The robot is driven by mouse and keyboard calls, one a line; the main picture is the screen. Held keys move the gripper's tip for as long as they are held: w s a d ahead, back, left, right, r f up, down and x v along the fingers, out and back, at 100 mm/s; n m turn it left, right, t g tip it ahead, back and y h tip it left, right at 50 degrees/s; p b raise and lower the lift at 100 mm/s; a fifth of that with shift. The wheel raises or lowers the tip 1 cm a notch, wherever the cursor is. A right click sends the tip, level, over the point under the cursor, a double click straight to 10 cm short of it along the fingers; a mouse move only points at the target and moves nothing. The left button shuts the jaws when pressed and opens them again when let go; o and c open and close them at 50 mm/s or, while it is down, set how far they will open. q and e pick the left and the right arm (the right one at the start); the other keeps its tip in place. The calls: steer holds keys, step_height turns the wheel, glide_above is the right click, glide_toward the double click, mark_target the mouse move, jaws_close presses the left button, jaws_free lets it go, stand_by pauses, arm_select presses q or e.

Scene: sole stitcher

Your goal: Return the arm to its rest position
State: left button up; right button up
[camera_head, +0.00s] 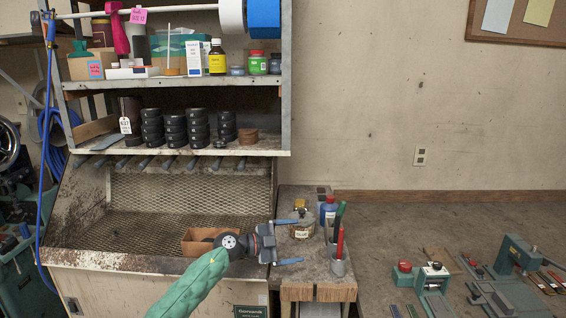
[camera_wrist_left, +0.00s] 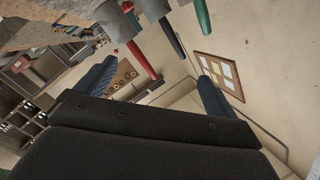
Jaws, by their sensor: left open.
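My left arm, in a green sleeve, comes in from the bottom of the head view. Its left gripper (camera_head: 288,242) is open, with its two blue fingers apart and nothing between them. It is in front of the small bench beside the mesh-backed booth. My right gripper is not in view.
A cardboard box (camera_head: 197,241) sits in the booth behind my wrist. Green-based devices (camera_head: 433,283) lie on the lower right surface. Shelves (camera_head: 180,84) hold bottles and black discs.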

arm_select(q)
steer(key=s+a+n+t+y, duration=0.5)
steer(key=s+a+n+t, duration=0.25)
steer(key=n+t, duration=0.65)
steer(key=s+a+f+n+g+y, duration=0.2)
steer(key=s+a+f+n+y, duration=0.7)
steer(key=s+a+f+y, duration=0.3)
steer(key=s+a+f+g, duration=0.2)
steer(key=s+f+g, duration=0.25)
steer(key=s, duration=0.55)
steer(key=s+a+f+m+g, duration=0.1)
steer(key=s+f+g, duration=0.35)
steer(key=s, duration=0.55)
steer(key=s+a+f+g, duration=0.2)
steer(key=s+f+g, duration=0.25)
steer(key=s, duration=0.55)
step_height(320, 180, down, 24)
steer(key=d+h, duration=0.1)
steer(key=d, duration=0.1)
steer(key=s+f, duration=0.3)
steer(key=f, duration=0.7)
steer(key=s+d+f+g, duration=0.1)
steer(key=s+f, duration=0.2)
steer(key=f, duration=0.7)
steer(key=shift+f, duration=0.3)
